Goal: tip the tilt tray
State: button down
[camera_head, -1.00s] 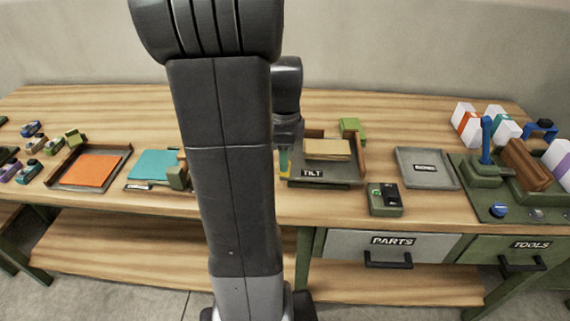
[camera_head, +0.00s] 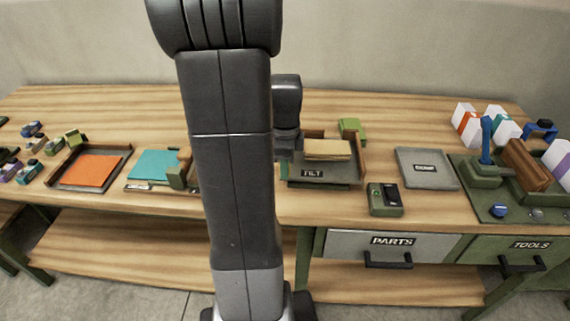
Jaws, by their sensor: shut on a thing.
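The tilt tray (camera_head: 345,173) is a dark grey-green tray with a "TILT" label on its front, right of my arm in the head view. A tan stack of sheets or a slab (camera_head: 327,150) lies in it. My gripper (camera_head: 285,150) is at the tray's left end, pointing down and shut on the tray's left edge. My own arm hides most of the fingers and that edge, so the exact grip is not visible. A dark strip shows under the tray's front; I cannot tell how far the tray is tilted.
A small green device (camera_head: 385,199) stands in front of the tray and a green block (camera_head: 352,127) behind it. Left are a tray with an orange sheet (camera_head: 92,170) and a teal sheet (camera_head: 153,164).

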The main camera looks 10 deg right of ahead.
jog(key=shift+w+d+r+g+y+p, duration=0.1)
jog(key=shift+d+r+g+y+p, duration=0.15)
jog(key=shift+r+p, duration=0.45)
jog(key=shift+w+d+r+g+y+p, duration=0.15)
jog(key=shift+r+y+p, duration=0.15)
jog(key=shift+p, duration=0.8)
jog(key=y+p, duration=0.1)
jog(key=r+p, duration=0.1)
jog(key=p, duration=0.1)
jog(key=shift+w+d+g+y, duration=0.2)
jog(key=shift+d+g+y, duration=0.15)
jog(key=shift+g, duration=0.05)
jog(key=c, duration=1.2)
grip_release()
jog(key=shift+o, duration=0.2)
jog(key=b+v, duration=0.1)
jog(key=v, duration=1.2)
jog(key=shift+r, duration=0.4)
jog(key=shift+d, duration=0.1)
